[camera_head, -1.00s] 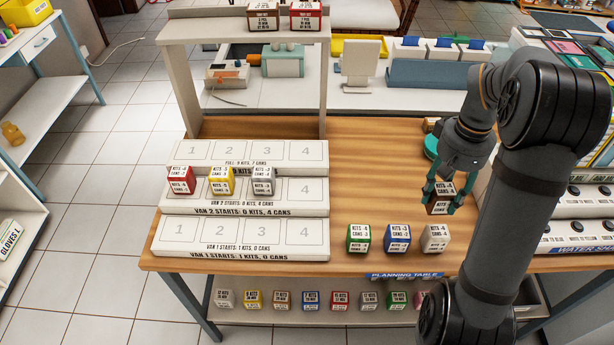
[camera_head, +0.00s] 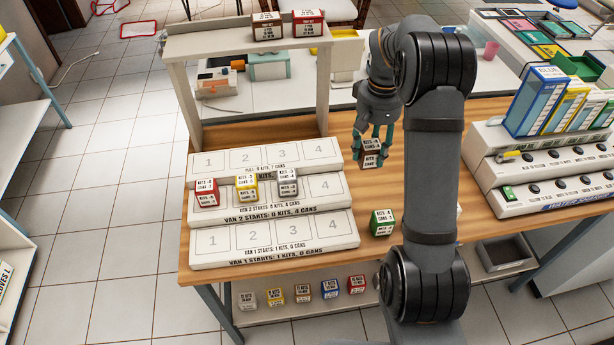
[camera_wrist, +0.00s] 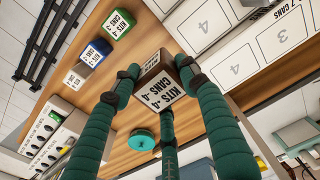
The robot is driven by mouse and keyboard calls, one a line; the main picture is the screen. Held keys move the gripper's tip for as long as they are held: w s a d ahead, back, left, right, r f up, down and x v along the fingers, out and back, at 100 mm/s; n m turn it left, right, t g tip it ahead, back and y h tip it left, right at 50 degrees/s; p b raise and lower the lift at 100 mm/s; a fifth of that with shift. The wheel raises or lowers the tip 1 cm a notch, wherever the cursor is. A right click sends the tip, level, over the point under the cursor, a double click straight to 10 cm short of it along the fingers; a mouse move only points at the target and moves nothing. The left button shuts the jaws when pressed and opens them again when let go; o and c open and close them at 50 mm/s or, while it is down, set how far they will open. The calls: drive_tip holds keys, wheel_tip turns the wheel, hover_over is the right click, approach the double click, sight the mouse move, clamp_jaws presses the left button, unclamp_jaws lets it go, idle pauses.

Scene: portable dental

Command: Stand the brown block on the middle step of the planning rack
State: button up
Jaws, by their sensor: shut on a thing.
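The brown block (camera_head: 371,160), with white labels reading kits and cans, is held by my gripper (camera_head: 373,150) above the table, right of the rack. In the wrist view the block (camera_wrist: 154,85) sits between the teal fingers, its label facing the camera. The planning rack (camera_head: 270,222) has three steps. Its middle step (camera_head: 262,198) carries a red block (camera_head: 206,193), a yellow block (camera_head: 247,188) and a grey block (camera_head: 287,183) at places 1, 2 and 3. Place 4 (camera_head: 325,186) of that step is bare. The top and bottom steps are empty.
A green block (camera_head: 382,222) stands on the wooden table right of the rack; a blue block (camera_wrist: 95,53) and a pale block (camera_wrist: 73,79) show beyond it. A raised shelf (camera_head: 245,33) stands behind the rack. A control panel (camera_head: 545,190) with binders is at right.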

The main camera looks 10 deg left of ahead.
drive_tip(key=a+f, duration=0.2)
drive_tip(key=a, duration=0.1)
drive_tip(key=a+f+p, duration=0.1)
drive_tip(key=a, duration=0.3)
drive_tip(key=a+f+p, duration=0.1)
drive_tip(key=a+f, duration=0.1)
drive_tip(key=a, duration=0.1)
drive_tip(key=shift+a+f, duration=0.15)
drive_tip(key=shift+f, duration=0.2)
drive_tip(key=shift+a+f, duration=0.15)
drive_tip(key=shift+f, duration=0.05)
wheel_tip(320, 180, down, 3)
drive_tip(key=shift+s+f+p, duration=0.1)
drive_tip(key=shift+s+p, duration=0.05)
drive_tip(key=shift+p, duration=0.75)
drive_tip(key=shift+f, duration=0.35)
drive_tip(key=shift+f, duration=0.15)
drive_tip(key=o, duration=0.8)
drive_tip(key=shift+c, duration=0.2)
drive_tip(key=shift+o, duration=0.9)
